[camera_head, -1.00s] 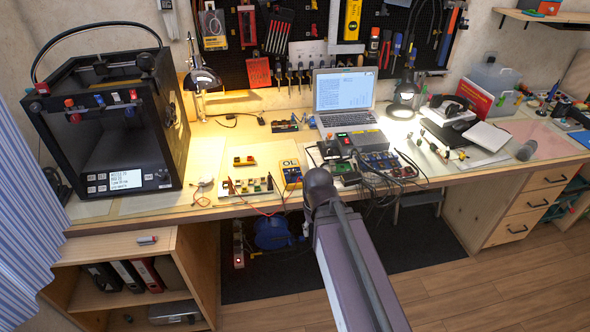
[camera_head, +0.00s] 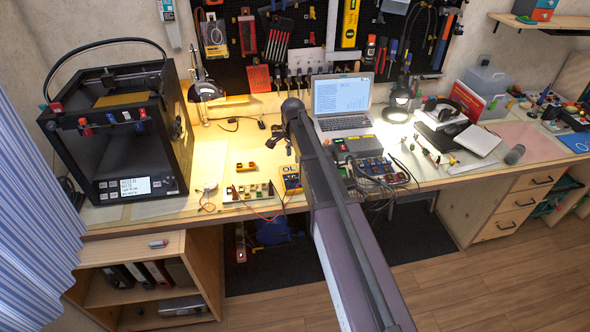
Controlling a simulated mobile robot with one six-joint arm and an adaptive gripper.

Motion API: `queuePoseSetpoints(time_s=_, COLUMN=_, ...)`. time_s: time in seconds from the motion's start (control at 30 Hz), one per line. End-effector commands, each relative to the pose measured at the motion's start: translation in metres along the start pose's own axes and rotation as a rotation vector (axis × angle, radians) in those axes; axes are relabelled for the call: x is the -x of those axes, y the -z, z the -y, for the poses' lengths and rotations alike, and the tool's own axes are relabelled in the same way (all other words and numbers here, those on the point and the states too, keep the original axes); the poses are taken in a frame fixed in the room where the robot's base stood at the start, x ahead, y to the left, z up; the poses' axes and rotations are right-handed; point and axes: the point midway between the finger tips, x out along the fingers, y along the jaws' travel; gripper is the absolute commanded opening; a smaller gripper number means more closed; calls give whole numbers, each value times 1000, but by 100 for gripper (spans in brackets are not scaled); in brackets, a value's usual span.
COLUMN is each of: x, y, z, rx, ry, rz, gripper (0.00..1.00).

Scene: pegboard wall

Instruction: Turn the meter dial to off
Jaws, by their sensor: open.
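The yellow meter (camera_head: 290,178) stands on the bench left of the arm, in front of the laptop. "OL" shows on its display. Its dial is too small and partly hidden to read its setting. My arm reaches up from the bottom of the picture, bends at a dark joint, and covers the area right of the meter. My gripper (camera_head: 281,142) is small and dark, just above and behind the meter in the picture. It looks open and empty. I cannot tell how far it is above the bench.
A breadboard with parts (camera_head: 248,192) lies left of the meter, with a red lead between. A power supply (camera_head: 361,147) and cabled boards (camera_head: 378,168) stand right of the arm. A black 3D printer (camera_head: 122,138) fills the left end. The laptop (camera_head: 342,98) is behind.

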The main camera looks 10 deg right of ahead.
Motion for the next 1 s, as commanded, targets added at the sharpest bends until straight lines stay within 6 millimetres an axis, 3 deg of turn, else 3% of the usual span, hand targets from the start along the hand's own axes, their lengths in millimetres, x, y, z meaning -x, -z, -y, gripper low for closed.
queuePoseSetpoints(time_s=0.03, x=7, y=6, z=11, rx=-31, ry=0, rz=0, gripper=51)
queuePoseSetpoints(time_s=0.2, x=10, y=11, z=20, rx=-93, ry=0, rz=0, gripper=51)
queuePoseSetpoints(time_s=0.67, x=8, y=10, z=20, rx=-95, ry=0, rz=0, gripper=51)
queuePoseSetpoints(time_s=1.0, x=-8, y=10, z=20, rx=-94, ry=0, rz=0, gripper=51)
